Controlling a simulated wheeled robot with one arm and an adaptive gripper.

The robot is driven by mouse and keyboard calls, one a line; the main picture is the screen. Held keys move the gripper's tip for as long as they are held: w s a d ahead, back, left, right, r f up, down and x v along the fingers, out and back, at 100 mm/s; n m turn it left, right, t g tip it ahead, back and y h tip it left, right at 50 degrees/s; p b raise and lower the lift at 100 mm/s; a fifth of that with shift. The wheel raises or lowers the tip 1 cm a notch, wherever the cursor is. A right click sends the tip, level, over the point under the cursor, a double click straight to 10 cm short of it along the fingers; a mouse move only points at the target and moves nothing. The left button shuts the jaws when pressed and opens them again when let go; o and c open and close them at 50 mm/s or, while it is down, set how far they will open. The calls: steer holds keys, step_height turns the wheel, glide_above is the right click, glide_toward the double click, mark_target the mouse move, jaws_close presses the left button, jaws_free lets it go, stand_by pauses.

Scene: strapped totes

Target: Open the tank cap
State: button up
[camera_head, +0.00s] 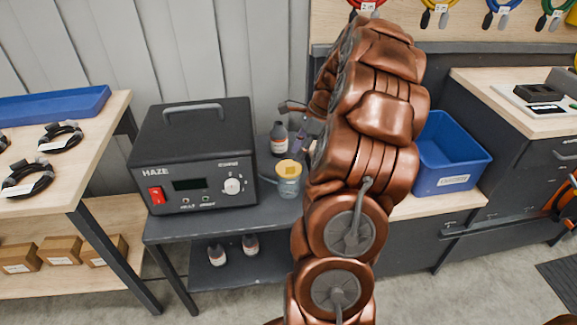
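A small greyish tank (288,187) with a yellow cap (289,168) on its top stands on the dark cart, just right of the black HAZE machine (195,155). The cap looks seated on the tank; I cannot tell whether it is loose. My copper arm fills the middle of the view and passes close to the right of the tank. Part of my gripper (298,137) shows above and behind the cap, seemingly apart from it. Its fingertips are small and mostly hidden by my arm, so I cannot tell whether it is open or shut.
A dark bottle (279,139) stands behind the tank. Two bottles are on the cart's lower shelf (235,265). A blue bin (450,155) sits on the right bench. A wooden bench (75,165) with coiled cables and a blue tray (50,105) is at left.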

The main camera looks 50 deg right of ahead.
mark_target(290, 166)
steer(key=x, duration=0.6)
steer(key=shift+a+f, duration=0.1)
steer(key=shift+f, duration=0.1)
jaws_close()
stand_by(0.5)
